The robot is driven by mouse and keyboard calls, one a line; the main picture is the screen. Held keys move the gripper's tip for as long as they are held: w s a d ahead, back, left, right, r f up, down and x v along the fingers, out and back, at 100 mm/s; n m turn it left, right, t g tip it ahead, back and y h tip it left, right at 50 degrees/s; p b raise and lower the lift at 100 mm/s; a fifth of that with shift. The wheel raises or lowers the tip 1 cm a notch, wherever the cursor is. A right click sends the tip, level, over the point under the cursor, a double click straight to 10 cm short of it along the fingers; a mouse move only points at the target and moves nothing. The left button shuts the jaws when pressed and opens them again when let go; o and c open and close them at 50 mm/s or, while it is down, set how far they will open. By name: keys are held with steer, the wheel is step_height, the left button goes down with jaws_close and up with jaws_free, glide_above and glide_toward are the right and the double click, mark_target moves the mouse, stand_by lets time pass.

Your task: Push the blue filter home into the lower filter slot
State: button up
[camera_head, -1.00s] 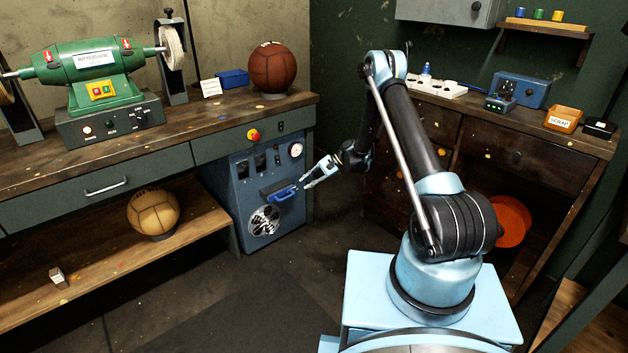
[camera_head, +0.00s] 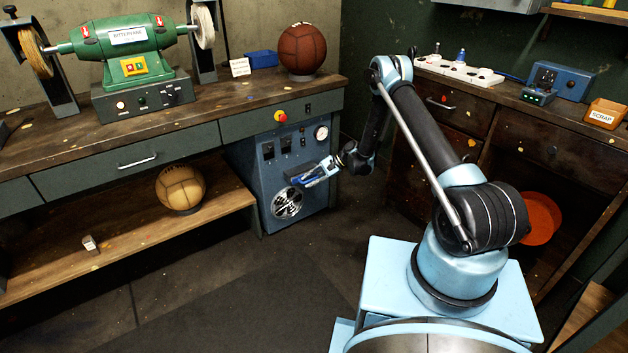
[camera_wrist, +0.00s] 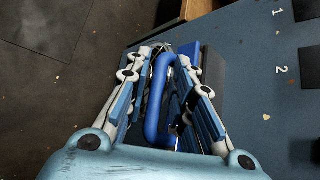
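The blue filter (camera_head: 313,178) is at the front of the blue-grey cabinet (camera_head: 305,205), above the round fan grille (camera_head: 288,203). In the wrist view its blue U-shaped handle (camera_wrist: 153,120) lies between the two fingers of my gripper (camera_wrist: 163,85). The fingers stand apart on either side of the handle, with a visible gap on the left. My gripper also shows in the head view (camera_head: 325,170), reaching the filter from the right. A dark housing (camera_wrist: 238,85) sits beside the right finger. The filter's inner end and its depth in the slot are hidden.
The workbench (camera_head: 150,120) overhangs above. A tan ball (camera_head: 180,187) lies on the lower shelf. Floor before the cabinet is clear.

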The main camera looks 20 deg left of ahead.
jaws_close()
